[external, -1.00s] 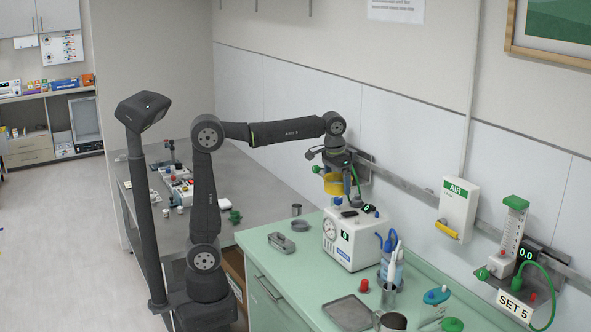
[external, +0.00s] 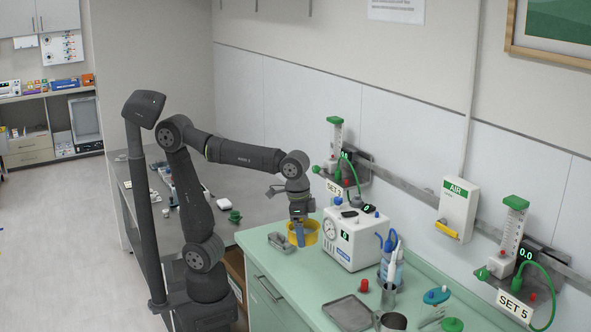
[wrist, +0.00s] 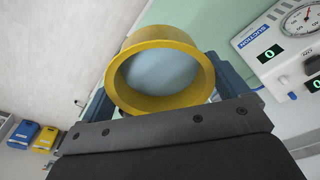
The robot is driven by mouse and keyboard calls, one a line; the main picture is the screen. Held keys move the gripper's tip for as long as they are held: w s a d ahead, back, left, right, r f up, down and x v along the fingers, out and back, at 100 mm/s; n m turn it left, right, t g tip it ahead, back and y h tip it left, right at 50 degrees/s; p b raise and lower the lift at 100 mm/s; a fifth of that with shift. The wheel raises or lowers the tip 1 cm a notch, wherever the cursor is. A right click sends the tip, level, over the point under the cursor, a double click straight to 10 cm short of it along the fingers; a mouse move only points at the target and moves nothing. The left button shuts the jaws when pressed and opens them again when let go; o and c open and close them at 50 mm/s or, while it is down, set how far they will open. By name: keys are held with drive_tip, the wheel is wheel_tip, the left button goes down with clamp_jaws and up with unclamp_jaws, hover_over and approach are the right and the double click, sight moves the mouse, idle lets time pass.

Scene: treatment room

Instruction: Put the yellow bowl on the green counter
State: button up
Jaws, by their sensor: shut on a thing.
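The yellow bowl (external: 312,235) is in my gripper (external: 300,240), over the far left part of the green counter (external: 325,284), just left of the white suction unit. In the wrist view the bowl (wrist: 158,104) shows as a thick yellow ring, with blue fingers on both sides of it and its opening facing the camera. My gripper is shut on the bowl. Whether the bowl's underside touches the counter is hidden. The green counter (wrist: 216,35) also shows behind the bowl in the wrist view.
A white suction unit (external: 352,243) stands close to the bowl's right. A grey metal clip-like item (external: 281,243) lies just left of the bowl. The counter's front-left area is clear.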

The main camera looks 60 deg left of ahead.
wheel_tip(320, 180, down, 14)
hover_over(321, 289)
drive_tip(key=f, duration=0.7)
drive_tip(key=shift+s+a+f, duration=0.15)
drive_tip(key=shift+s+f, duration=0.1)
drive_tip(key=shift+f, duration=0.1)
drive_tip(key=shift+w+f, duration=0.1)
drive_tip(key=shift+f, duration=1.9)
drive_tip(key=shift+f, duration=0.15)
drive_tip(key=o, duration=0.7)
